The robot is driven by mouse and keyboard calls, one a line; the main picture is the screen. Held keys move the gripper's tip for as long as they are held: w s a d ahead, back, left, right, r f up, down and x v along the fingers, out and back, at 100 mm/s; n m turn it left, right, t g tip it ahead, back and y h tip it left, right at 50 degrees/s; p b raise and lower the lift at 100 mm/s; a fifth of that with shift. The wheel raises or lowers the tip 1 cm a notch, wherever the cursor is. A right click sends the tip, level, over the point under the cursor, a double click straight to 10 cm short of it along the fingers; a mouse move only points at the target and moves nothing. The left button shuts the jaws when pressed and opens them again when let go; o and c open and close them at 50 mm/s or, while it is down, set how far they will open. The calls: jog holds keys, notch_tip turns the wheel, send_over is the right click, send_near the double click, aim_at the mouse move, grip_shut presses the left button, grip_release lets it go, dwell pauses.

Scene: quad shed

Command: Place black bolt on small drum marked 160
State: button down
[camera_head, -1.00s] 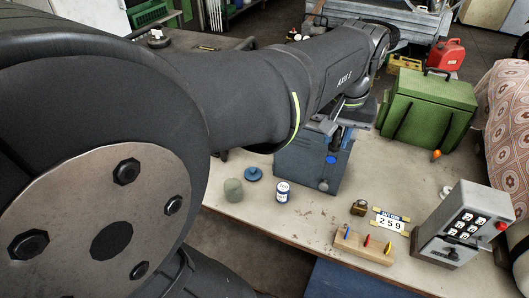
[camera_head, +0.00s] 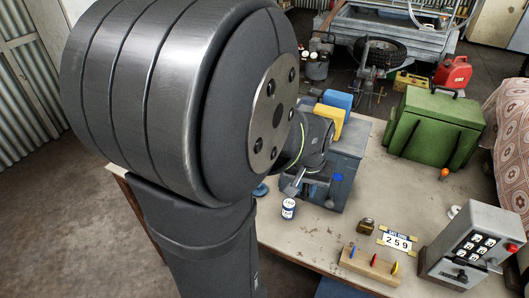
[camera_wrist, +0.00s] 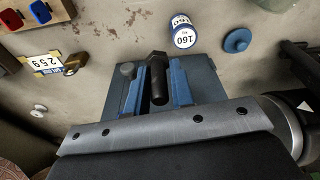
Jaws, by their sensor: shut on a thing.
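The black bolt (camera_wrist: 157,62) is held between the blue jaws of my gripper (camera_wrist: 158,90) in the wrist view, its head facing the far side. The small drum marked 160 (camera_wrist: 184,34), white with blue bands, stands on the bench beyond and to the right of the bolt, apart from it. The same drum (camera_head: 288,209) shows in the head view, upright near the bench's left part. In the head view my arm hides the bolt, and I cannot make out the jaws clearly there.
A blue-grey box (camera_head: 345,178) stands right behind the drum, below my gripper. A flat blue disc (camera_wrist: 237,40) lies beside the drum. A padlock (camera_head: 367,226), a number plate (camera_head: 397,241), a wooden block (camera_head: 370,267) and a grey control box (camera_head: 462,245) stand to the right.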

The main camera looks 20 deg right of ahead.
send_over(290, 200)
jog(key=f, duration=0.3)
jog(key=shift+s+a, duration=0.15)
jog(key=shift+s, duration=0.1)
jog(key=shift+f, duration=1.95)
jog(key=shift+f, duration=0.2)
jog(key=c, duration=1.2)
grip_release()
jog(key=shift+c, duration=0.2)
jog(key=shift+r, duration=0.1)
notch_tip(290, 200, up, 12)
jog(key=s+a, duration=0.1)
jog(key=shift+s, duration=0.2)
